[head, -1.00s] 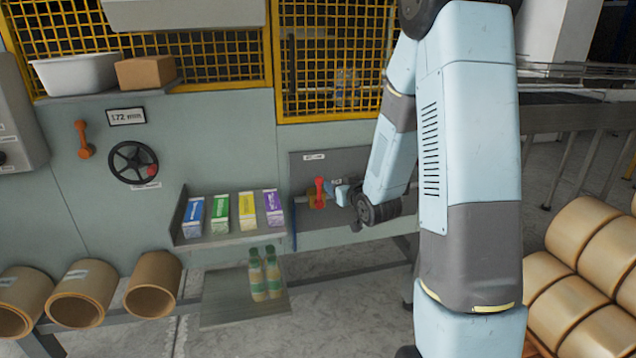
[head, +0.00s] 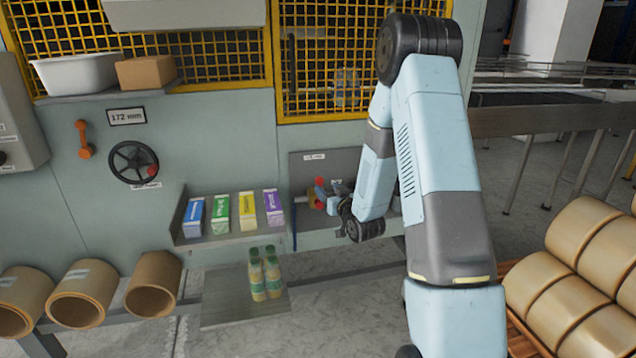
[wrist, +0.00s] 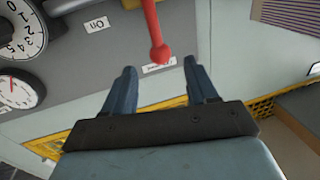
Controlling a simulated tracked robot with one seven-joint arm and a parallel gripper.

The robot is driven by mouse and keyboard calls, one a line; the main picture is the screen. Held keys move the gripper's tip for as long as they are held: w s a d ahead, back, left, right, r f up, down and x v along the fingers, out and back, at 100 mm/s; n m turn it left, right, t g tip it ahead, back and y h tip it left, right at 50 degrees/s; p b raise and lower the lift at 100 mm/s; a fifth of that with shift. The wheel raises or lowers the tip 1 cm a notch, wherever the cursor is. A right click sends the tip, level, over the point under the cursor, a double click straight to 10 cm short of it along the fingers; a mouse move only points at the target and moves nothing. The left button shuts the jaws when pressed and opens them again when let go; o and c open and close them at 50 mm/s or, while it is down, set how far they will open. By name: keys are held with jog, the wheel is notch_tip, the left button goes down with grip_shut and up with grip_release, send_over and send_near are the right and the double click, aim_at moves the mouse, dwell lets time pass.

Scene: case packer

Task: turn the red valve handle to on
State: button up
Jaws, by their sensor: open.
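The red valve handle (head: 319,184) stands up from its brass-coloured valve on the recessed panel in the head view. In the wrist view the red handle (wrist: 153,25) comes in from the top edge, and its round knob end lies just ahead of my fingertips, between their lines. My gripper (wrist: 160,68) is open, with one blue finger on each side and a gap to the knob. In the head view my gripper (head: 325,203) is close beside the valve and partly hides it. An "On" label (wrist: 97,24) is left of the handle in the wrist view.
A dial (wrist: 22,32) and a gauge (wrist: 18,88) sit left in the wrist view. In the head view, a shelf of coloured cartons (head: 221,214) and a tray with bottles (head: 265,273) are left of the valve. A black handwheel (head: 134,163) is farther left.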

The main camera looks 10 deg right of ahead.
aim_at(321, 183)
jog(key=w, duration=0.3)
jog(key=w+a, duration=0.1)
jog(key=w, duration=0.3)
jog(key=shift+w+a, duration=0.15)
jog(key=shift+a, duration=0.05)
jog(key=shift+c, duration=0.3)
grip_shut()
jog(key=shift+a, duration=0.2)
